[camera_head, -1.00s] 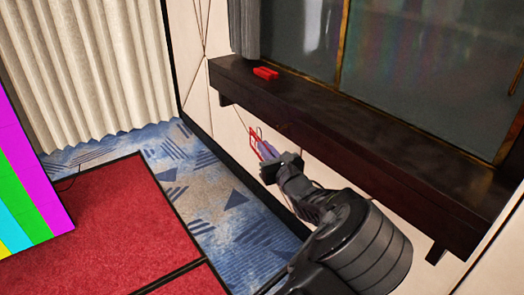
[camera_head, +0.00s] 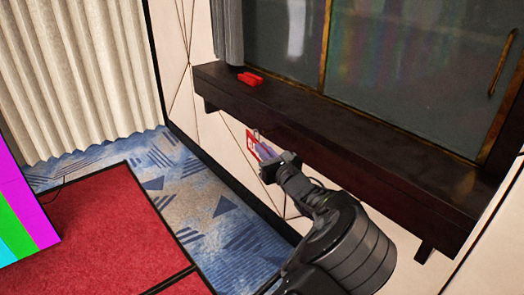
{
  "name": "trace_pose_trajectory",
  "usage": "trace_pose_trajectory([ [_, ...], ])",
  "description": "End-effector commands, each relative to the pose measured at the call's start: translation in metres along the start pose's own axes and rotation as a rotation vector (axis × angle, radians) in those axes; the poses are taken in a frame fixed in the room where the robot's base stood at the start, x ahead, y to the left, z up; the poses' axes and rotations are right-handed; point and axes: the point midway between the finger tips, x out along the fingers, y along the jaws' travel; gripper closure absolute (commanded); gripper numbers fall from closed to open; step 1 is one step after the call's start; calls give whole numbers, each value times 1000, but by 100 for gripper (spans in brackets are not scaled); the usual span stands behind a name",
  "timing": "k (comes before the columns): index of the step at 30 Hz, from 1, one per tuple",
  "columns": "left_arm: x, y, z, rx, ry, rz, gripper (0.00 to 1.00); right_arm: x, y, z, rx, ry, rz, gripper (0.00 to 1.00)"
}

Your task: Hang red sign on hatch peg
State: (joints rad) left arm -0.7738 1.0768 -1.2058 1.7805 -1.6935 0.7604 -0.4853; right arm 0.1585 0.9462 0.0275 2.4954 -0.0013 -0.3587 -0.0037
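The sign is upright in front of the pale wall panel, just below the dark shelf. A small thin piece shows at the sign's top edge; I cannot tell whether it is the peg or part of the sign. Contact between sign and wall cannot be judged. My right gripper is not in view.
The dark shelf (camera_head: 330,135) juts out above the gripper, below a glass hatch (camera_head: 400,75). Small red blocks (camera_head: 250,79) lie on its left end. A pleated curtain (camera_head: 75,75) hangs at the left. A colour-bar panel (camera_head: 22,215) stands on red carpet (camera_head: 100,235).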

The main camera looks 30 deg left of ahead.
Motion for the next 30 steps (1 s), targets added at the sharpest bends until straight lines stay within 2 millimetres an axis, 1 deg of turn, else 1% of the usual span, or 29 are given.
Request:
trace_pose_trajectory([
  [10,0,0,0,0,-1,0,100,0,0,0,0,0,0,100],
  [18,0,0,2,0,-1,0,100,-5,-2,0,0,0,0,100],
  [30,0,0,2,0,-1,0,100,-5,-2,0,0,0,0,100],
])
